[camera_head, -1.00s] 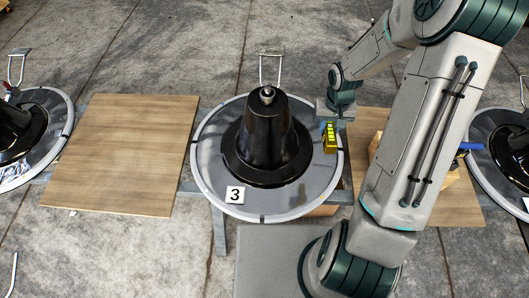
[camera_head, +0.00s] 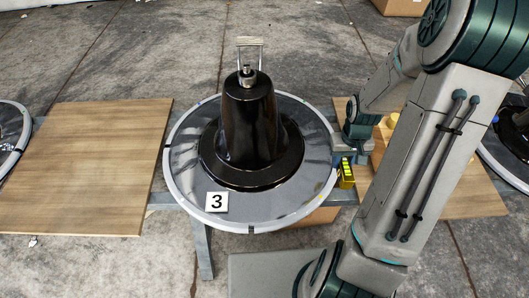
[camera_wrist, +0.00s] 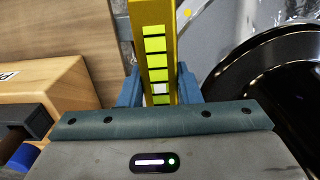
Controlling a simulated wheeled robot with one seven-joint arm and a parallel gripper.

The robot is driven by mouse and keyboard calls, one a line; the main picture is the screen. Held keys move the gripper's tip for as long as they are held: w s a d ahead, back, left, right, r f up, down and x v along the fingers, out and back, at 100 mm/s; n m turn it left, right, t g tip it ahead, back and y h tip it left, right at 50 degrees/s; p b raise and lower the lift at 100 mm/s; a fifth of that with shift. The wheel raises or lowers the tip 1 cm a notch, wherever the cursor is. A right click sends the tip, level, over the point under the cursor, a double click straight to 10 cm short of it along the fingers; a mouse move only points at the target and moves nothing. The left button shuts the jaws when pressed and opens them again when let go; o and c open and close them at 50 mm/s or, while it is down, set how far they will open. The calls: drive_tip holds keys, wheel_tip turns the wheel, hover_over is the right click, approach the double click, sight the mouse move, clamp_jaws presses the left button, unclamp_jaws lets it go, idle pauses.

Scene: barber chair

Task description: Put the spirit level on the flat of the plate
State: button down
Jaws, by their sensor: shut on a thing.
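The spirit level (camera_head: 346,175) is a yellow bar with bright green-yellow segments. My gripper (camera_head: 343,160) is shut on it, just off the right edge of the round plate. In the wrist view the level (camera_wrist: 153,50) stands out between the blue fingers of my gripper (camera_wrist: 159,88). The plate (camera_head: 190,185) is a grey disc with a pale rim, and its flat also shows at the top right of the wrist view (camera_wrist: 225,30). A black cone-shaped base (camera_head: 248,130) with a metal tip stands on its middle. Whether level and plate touch, I cannot tell.
A white card marked 3 (camera_head: 217,202) is on the plate's front left. A wooden board (camera_head: 85,165) lies left of the plate; another (camera_head: 455,190) lies to the right, partly behind my arm. In the wrist view a wooden block (camera_wrist: 50,90) is at left.

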drive_tip(key=b, duration=0.5)
hover_over(303, 170)
wheel_tip(303, 170, down, 7)
drive_tip(key=shift+f+b, duration=0.65)
drive_tip(key=shift+f, duration=1.3)
drive_tip(key=shift+f, duration=0.1)
drive_tip(key=shift+f, duration=0.15)
drive_tip(key=c, duration=1.1)
unclamp_jaws()
drive_tip(key=shift+o, duration=0.2)
drive_tip(key=shift+r, duration=0.2)
